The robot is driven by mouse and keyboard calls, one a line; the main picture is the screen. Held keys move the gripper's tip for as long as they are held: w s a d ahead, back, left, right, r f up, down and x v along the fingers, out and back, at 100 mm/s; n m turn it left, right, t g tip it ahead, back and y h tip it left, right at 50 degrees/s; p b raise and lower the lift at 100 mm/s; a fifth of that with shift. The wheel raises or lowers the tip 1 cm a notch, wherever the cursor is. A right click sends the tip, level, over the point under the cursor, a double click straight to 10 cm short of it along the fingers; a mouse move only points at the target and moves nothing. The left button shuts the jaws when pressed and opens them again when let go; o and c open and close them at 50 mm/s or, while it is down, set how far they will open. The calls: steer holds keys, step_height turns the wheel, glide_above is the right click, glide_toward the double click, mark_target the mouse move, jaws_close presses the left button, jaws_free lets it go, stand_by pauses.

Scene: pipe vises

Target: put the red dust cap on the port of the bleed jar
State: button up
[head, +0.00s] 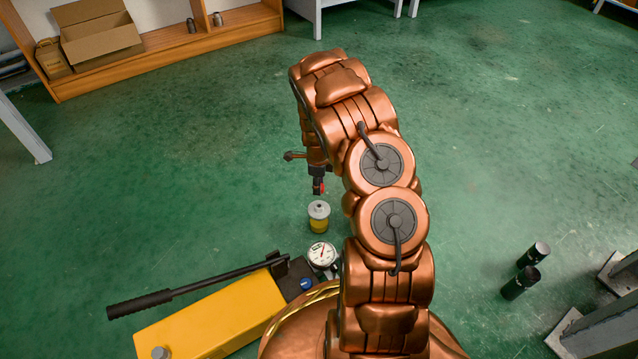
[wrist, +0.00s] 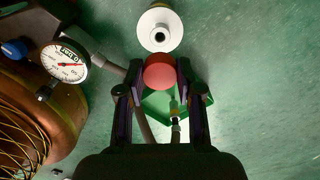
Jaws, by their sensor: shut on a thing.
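The bleed jar (head: 319,225) stands upright on the green floor, with yellow sides and a pale grey lid. Its port is a small stub on the lid. In the wrist view the jar's pale lid (wrist: 149,22) is at top centre, with the dark port opening (wrist: 160,37) facing me. My gripper (wrist: 161,76) is shut on the red dust cap (wrist: 160,71), held between the fingertips. The cap appears just below the lid in that view, apart from the port. In the head view my gripper (head: 318,188) is above the jar, and only a bit of red shows.
A yellow hand pump (head: 215,315) with a long black handle (head: 190,290) and a round pressure gauge (head: 322,254) lies close to the jar. A hose and a bright green part (wrist: 195,108) show below the cap. Two black cylinders (head: 522,282) stand at right.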

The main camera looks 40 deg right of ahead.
steer(key=shift+f+b, duration=0.7)
steer(key=shift+f, duration=2.2)
steer(key=shift+f+b, duration=0.75)
steer(key=shift+f, duration=0.65)
steer(key=o, duration=1)
steer(key=shift+r, duration=0.15)
step_height(320, 180, up, 12)
steer(key=shift+f, duration=0.1)
stand_by(0.6)
